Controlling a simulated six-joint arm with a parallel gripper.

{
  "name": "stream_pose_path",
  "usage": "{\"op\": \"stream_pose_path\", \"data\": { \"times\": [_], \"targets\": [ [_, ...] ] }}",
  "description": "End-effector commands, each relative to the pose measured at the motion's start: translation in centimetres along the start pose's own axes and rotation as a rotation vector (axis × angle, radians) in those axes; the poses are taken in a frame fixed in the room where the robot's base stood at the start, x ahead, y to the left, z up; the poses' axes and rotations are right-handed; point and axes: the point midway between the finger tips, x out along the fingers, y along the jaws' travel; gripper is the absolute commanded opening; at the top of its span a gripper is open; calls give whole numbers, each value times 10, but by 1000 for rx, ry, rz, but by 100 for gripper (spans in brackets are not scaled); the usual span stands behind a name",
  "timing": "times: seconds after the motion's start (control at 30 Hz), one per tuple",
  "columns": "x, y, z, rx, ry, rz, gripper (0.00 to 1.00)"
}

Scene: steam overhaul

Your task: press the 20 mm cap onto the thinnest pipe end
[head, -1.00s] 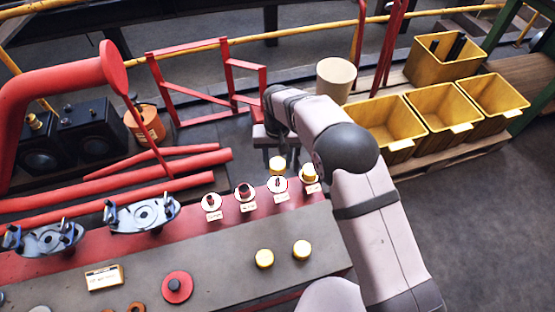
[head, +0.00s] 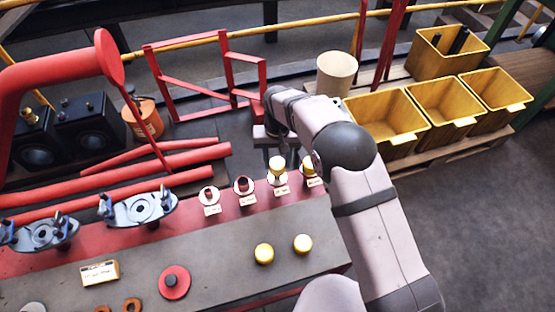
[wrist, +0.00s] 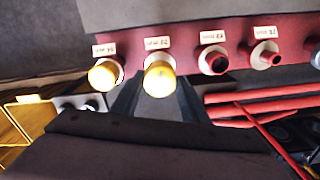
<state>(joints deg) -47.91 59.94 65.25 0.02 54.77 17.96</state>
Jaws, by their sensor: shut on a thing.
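My gripper (head: 278,158) is shut on a yellow cap (head: 277,167). The cap is upright over the third pipe end from the left, at or just above it; contact is not clear. In the wrist view the held cap (wrist: 159,78) hides that pipe end. The rightmost pipe end in the head view bears a yellow cap (head: 308,169), which is also in the wrist view (wrist: 103,75). Two bare red pipe ends stand left of the held cap, the leftmost (head: 209,194) and its neighbour (head: 243,185). In the wrist view the far bare end (wrist: 265,56) looks thinner than its neighbour (wrist: 214,61).
Two loose yellow caps (head: 264,253) (head: 302,243) stand on the grey bench top (head: 220,250). Blue-grey clamps (head: 138,209) and a red disc (head: 174,282) are at left. Red pipes (head: 150,160) lie behind the row. Yellow bins (head: 388,125) stand at right.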

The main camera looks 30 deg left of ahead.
Motion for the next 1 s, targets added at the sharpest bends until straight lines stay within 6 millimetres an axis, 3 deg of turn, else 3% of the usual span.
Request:
{"op": "stream_pose_path", "data": {
  "times": [1.0],
  "targets": [
    [5, 0, 1, 0, 0, 0, 19]
  ]
}}
